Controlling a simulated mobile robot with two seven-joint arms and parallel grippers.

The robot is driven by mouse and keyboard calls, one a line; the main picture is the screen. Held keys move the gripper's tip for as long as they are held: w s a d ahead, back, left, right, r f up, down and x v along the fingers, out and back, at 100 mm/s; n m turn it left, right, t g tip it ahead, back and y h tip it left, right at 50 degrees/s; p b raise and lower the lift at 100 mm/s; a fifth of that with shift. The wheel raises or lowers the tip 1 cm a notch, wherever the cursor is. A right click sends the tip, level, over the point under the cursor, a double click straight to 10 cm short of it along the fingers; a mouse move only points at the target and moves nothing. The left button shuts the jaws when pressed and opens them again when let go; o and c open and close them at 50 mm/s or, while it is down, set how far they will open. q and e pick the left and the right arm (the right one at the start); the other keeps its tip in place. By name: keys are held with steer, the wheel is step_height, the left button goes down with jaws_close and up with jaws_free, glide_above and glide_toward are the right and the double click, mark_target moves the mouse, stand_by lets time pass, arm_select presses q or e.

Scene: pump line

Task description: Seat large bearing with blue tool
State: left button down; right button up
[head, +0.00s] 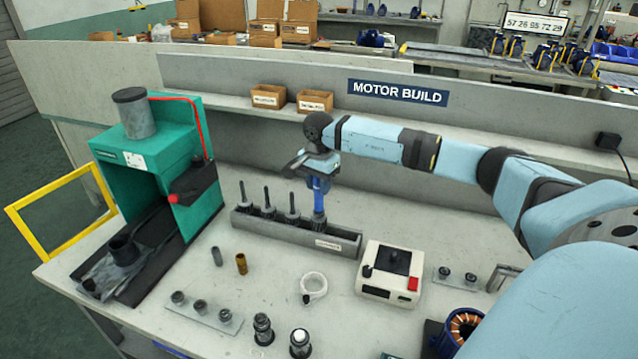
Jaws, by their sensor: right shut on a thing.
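My right gripper (318,167) is over the tool rack, pointing down and shut on the blue tool (319,198). The blue tool is upright at the right part of the grey rack (345,240). I cannot tell whether its lower end is still in the rack or just clear of it. Several black-handled tools (267,205) stand in the rack to its left. Small dark ring-shaped parts sit on a plate (203,312) at the front and on another plate (457,277) at the right. I cannot tell which is the large bearing. My left gripper is not in view.
A green press (165,160) with a yellow-framed guard (60,222) stands at the left. A white control box (389,272) is right of centre. A white ring (314,284), small cylinders (241,263) and a copper-wound motor part (463,325) stand on the bench.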

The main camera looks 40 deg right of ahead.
stand_by(0.8)
steer(key=shift+r+p, duration=2.15)
steer(key=shift+r, duration=2.15)
steer(key=shift+f, duration=0.1)
